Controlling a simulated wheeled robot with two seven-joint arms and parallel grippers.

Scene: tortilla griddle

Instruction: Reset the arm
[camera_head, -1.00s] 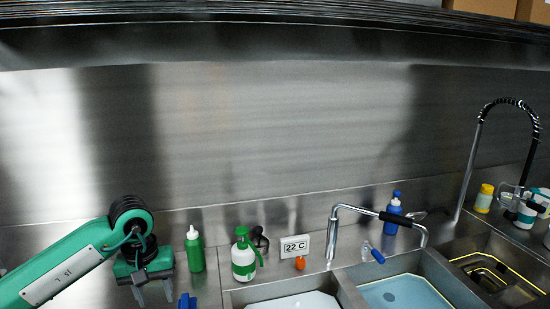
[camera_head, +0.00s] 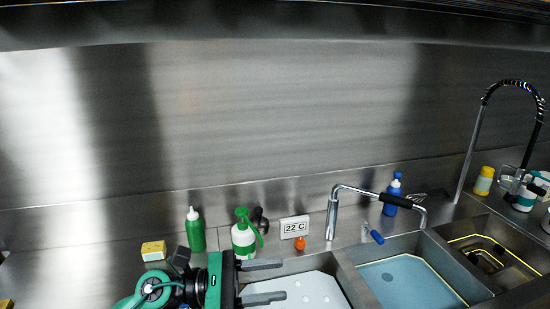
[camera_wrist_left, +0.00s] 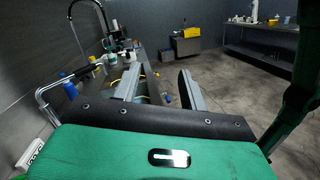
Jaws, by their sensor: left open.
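My left gripper (camera_head: 264,281) is green and black with two grey fingers. In the head view it is at the bottom, over the left edge of the left sink basin, with its fingers pointing right. The fingers are apart and nothing is between them. In the left wrist view the two fingers (camera_wrist_left: 157,86) also show apart and empty, pointing away along the sink counter. My right gripper is not seen in any view.
A green bottle (camera_head: 195,230), a green-and-white spray bottle (camera_head: 243,240) and a yellow box (camera_head: 153,251) stand behind my arm. A temperature sign (camera_head: 294,227), a faucet (camera_head: 333,214) and a blue bottle (camera_head: 391,197) are to the right. The blue-bottomed basin (camera_head: 408,282) is clear of my gripper.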

